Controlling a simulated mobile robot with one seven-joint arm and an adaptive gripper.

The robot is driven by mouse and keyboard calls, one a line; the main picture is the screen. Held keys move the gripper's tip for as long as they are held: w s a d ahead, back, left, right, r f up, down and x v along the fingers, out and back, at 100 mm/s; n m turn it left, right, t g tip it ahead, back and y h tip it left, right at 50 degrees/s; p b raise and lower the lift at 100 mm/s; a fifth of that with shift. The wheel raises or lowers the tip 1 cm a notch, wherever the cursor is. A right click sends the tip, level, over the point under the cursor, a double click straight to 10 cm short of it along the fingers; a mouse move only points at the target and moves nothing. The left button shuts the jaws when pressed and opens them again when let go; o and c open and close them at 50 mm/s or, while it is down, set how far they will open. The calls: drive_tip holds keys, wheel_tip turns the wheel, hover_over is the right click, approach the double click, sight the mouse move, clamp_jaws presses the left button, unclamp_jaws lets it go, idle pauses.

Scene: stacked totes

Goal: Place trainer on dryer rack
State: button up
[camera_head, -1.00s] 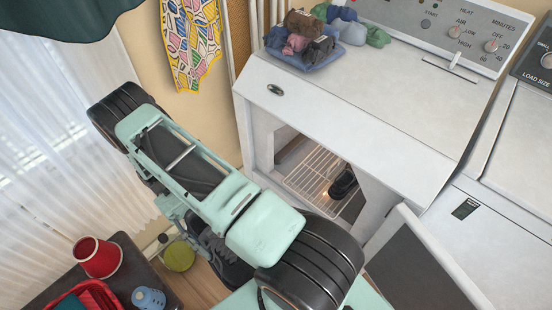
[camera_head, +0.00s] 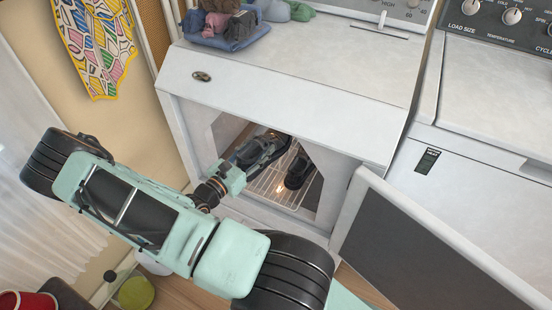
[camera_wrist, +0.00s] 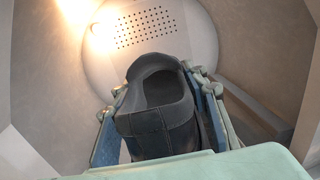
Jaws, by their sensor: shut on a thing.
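A dark grey trainer (camera_wrist: 155,120) is in my gripper (camera_wrist: 165,92), with its heel towards the wrist camera and a blue-padded finger on each side. In the head view my gripper (camera_head: 257,155) is inside the open dryer, shut on this trainer (camera_head: 266,146). The white wire dryer rack (camera_head: 270,188) lies inside the dryer opening. A second dark trainer (camera_head: 298,172) is on the rack, to the right of the held one. I cannot tell whether the held trainer touches the rack.
The dryer (camera_head: 290,75) has its door (camera_head: 420,245) swung open to the right. The opening's walls are close around my arm. The perforated drum back (camera_wrist: 150,25) is ahead. Folded clothes (camera_head: 225,28) lie on top. A washer (camera_head: 490,130) stands at right.

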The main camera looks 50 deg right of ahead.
drive_tip(key=f+t, duration=0.1)
drive_tip(key=w+d+f+n+t+b, duration=0.1)
drive_tip(key=f, duration=0.1)
drive_tip(key=d+f+t, duration=0.1)
drive_tip(key=shift+w+d+f+n+y+b, duration=0.2)
drive_tip(key=shift+w+n+y+b, duration=0.1)
drive_tip(key=shift+n, duration=0.1)
drive_tip(key=w+d+f+b, duration=0.2)
drive_tip(key=d+f, duration=0.1)
drive_tip(key=w+d+f+b, duration=0.2)
drive_tip(key=w+d+f, duration=0.1)
drive_tip(key=d, duration=0.1)
drive_tip(key=w+d+f+b, duration=0.2)
drive_tip(key=w+d+f, duration=0.1)
drive_tip(key=shift+w+d+f, duration=0.1)
drive_tip(key=shift+d+f, duration=0.15)
drive_tip(key=shift+d, duration=0.1)
drive_tip(key=shift+w+d+f+b, duration=0.1)
drive_tip(key=shift+f+b, duration=0.65)
drive_tip(key=shift+f, duration=0.8)
drive_tip(key=shift+f, duration=0.15)
drive_tip(key=o, duration=1.3)
drive_tip(key=shift+o, duration=0.2)
